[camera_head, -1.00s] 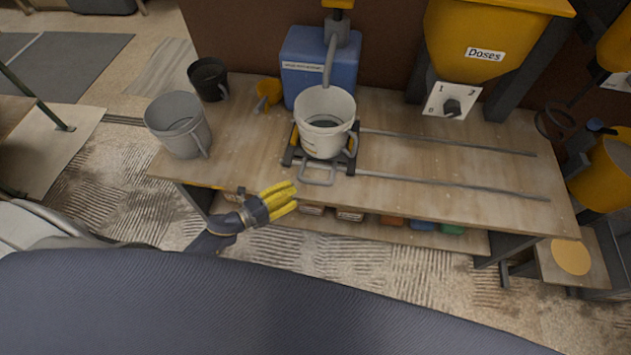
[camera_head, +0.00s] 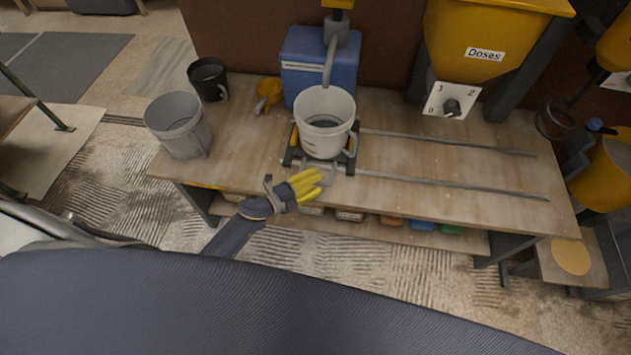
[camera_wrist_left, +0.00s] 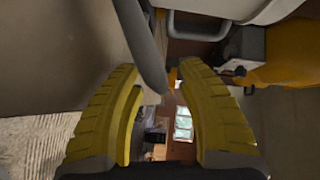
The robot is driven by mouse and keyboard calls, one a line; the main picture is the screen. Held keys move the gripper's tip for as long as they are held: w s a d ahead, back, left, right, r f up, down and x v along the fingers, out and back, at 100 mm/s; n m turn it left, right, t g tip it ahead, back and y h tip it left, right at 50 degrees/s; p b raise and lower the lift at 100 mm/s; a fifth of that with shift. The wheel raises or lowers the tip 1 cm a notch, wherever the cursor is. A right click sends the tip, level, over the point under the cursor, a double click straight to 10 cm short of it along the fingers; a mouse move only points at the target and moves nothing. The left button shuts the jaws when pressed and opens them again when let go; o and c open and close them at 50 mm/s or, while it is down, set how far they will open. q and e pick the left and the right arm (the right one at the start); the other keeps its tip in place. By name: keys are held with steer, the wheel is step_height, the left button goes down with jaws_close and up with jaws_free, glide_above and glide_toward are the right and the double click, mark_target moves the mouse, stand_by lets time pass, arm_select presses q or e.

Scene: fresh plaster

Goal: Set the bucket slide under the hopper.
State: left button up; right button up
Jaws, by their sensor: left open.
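The bucket slide (camera_head: 352,158) is a dark carriage on two rails at the left part of the bench, with a grey pull handle (camera_head: 331,174) at its front. A white bucket (camera_head: 325,136) stands upright on it. The yellow hopper (camera_head: 455,35) labelled "Doses" is farther right, above the far side of the bench. My left gripper (camera_head: 303,187), with yellow fingers, is open at the bench's front edge, by the handle, partly covering it. In the left wrist view a grey bar (camera_wrist_left: 143,45) reaches between the open fingers (camera_wrist_left: 158,85); contact cannot be told. My right gripper is not in view.
The rails (camera_head: 450,182) run right along the bench and are clear. A grey bucket (camera_head: 179,128), a black bucket (camera_head: 207,78) and a yellow scoop (camera_head: 267,92) stand left. A blue tank (camera_head: 308,62) is behind the slide. Several coloured boxes sit on the shelf below.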

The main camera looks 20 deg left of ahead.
arm_select(q)
jaws_close()
stand_by(0.5)
